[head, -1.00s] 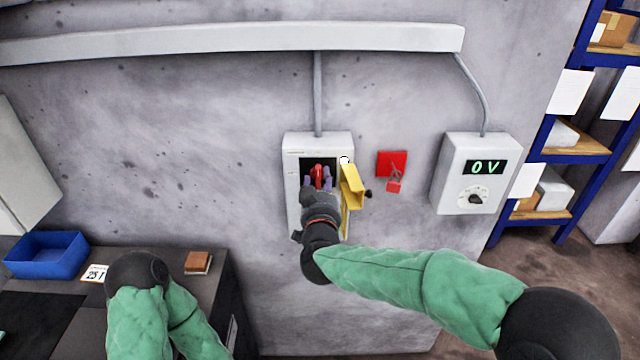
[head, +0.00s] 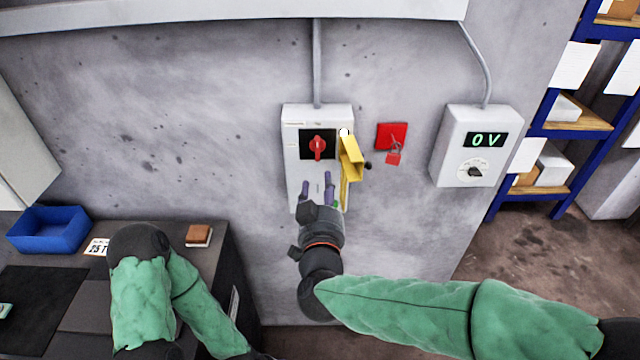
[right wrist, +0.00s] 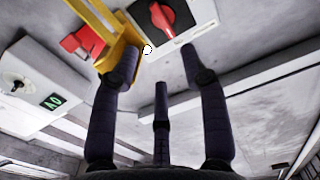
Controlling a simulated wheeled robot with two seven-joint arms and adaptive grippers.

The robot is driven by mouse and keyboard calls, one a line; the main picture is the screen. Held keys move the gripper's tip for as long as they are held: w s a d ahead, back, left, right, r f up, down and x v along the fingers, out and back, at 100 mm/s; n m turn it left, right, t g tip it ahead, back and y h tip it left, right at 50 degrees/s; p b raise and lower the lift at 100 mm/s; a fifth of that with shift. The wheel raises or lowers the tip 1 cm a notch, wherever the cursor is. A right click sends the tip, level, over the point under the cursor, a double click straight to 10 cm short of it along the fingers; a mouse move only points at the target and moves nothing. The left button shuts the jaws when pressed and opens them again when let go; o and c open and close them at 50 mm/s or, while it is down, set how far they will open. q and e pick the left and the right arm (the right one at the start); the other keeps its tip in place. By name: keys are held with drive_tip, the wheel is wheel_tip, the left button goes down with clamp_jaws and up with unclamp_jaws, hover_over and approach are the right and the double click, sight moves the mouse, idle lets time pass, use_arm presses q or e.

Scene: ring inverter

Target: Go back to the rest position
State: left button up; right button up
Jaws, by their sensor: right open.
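My right gripper (head: 317,188) is open and empty in front of the lower part of the grey switch box (head: 292,150) on the wall. Its spread fingers show in the right wrist view (right wrist: 160,75), apart from the red rotary knob (right wrist: 160,15). In the head view the red knob (head: 318,146) sits on a black plate, its handle about vertical, above the fingertips. A yellow hinged bracket (head: 350,165) hangs at the box's right side. My left arm bends over the bench at lower left; its gripper is not in view.
A red padlock station (head: 391,136) and a grey meter (head: 475,150) reading 0 V are on the wall to the right. The bench (head: 60,275) at left holds a blue bin (head: 48,230) and a brown block (head: 199,234). A blue shelf (head: 555,150) stands at far right.

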drive_tip(key=shift+f, duration=0.1)
idle(0.3)
drive_tip(key=d+f+g+y, duration=0.15)
drive_tip(key=f+g, duration=0.25)
drive_tip(key=f, duration=1.1)
drive_tip(key=d+f+g, duration=0.3)
drive_tip(key=f+g, duration=0.1)
drive_tip(key=f, duration=1.2)
drive_tip(key=s+d+f+m+g+y, duration=0.2)
drive_tip(key=s+f+g, duration=0.7)
drive_tip(key=s+f, duration=1.2)
drive_tip(key=shift+s+d+f+g, duration=0.3)
drive_tip(key=shift+s+d+f, duration=0.1)
drive_tip(key=shift+d, duration=0.8)
